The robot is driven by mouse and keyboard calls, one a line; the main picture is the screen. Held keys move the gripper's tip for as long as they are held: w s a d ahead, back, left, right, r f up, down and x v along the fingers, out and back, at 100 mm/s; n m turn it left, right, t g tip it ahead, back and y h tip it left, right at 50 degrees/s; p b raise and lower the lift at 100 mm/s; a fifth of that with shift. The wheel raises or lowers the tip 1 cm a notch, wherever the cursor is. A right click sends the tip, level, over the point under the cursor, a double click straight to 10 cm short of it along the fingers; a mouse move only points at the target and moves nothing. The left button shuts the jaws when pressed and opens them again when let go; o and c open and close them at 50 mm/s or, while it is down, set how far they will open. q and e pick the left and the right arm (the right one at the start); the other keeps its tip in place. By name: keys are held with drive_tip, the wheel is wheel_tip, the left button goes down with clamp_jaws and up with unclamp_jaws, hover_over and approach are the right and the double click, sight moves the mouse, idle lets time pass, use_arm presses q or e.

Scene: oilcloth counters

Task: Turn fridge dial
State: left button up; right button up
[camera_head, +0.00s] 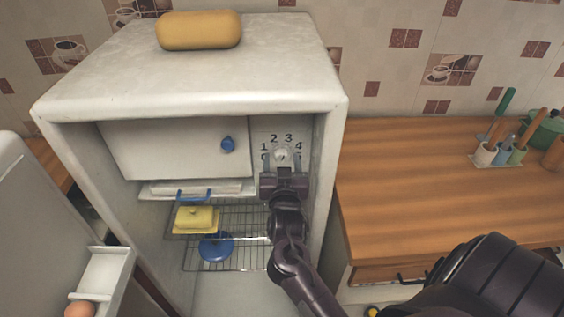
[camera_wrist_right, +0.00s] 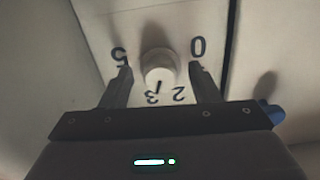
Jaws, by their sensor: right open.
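The white fridge dial (camera_head: 281,156) is on a panel at the upper right inside the open fridge (camera_head: 200,85), with numbers around it. In the right wrist view the round dial (camera_wrist_right: 158,66) shows upside down, with a dark mark on its edge near the 3 and 2. My right gripper (camera_head: 283,165) is open in front of the panel. In its wrist view the fingers (camera_wrist_right: 160,72) are on either side of the dial, with gaps visible between them and it. My left gripper is not in view.
A freezer door (camera_head: 175,148) with a blue knob (camera_head: 228,144) is left of the dial. Wire shelves below hold a yellow butter dish (camera_head: 196,219) and a blue lid (camera_head: 216,247). The fridge door (camera_head: 40,220) stands open at left. A wooden counter (camera_head: 430,190) is at right.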

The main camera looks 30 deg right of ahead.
drive_tip(key=shift+s, duration=0.1)
drive_tip(key=shift+s+a+p, duration=0.25)
drive_tip(key=shift+s+p, duration=0.05)
drive_tip(key=p+v, duration=0.2)
drive_tip(key=v, duration=0.5)
